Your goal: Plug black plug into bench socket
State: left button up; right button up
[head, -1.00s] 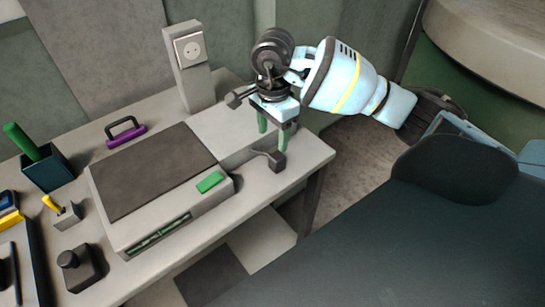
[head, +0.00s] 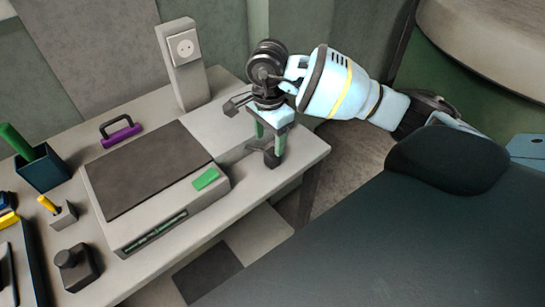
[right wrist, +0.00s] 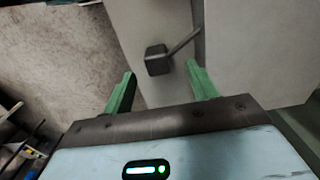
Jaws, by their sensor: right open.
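The black plug (head: 271,159) is a small dark block with a short cable, near the right end of the bench. In the right wrist view the plug (right wrist: 157,61) lies between the two green fingertips, with its cable running up to the right. My right gripper (head: 268,143) is open and points down just above the plug; a finger partly covers it in the head view. In the wrist view the gripper (right wrist: 159,76) holds nothing. My left gripper is not in view.
A low box (head: 112,233) with a dark top and a green block (head: 206,179) on it lies left of my gripper.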

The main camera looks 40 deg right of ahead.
aim_at(272, 151)
jog(key=f, duration=0.4)
jog(key=shift+s+d+f+p, duration=0.15)
jog(key=shift+s+d+p, duration=0.1)
jog(key=shift+d+p, duration=0.05)
jog(key=shift+f, duration=0.35)
jog(key=c, duration=1)
jog(key=shift+r, duration=0.1)
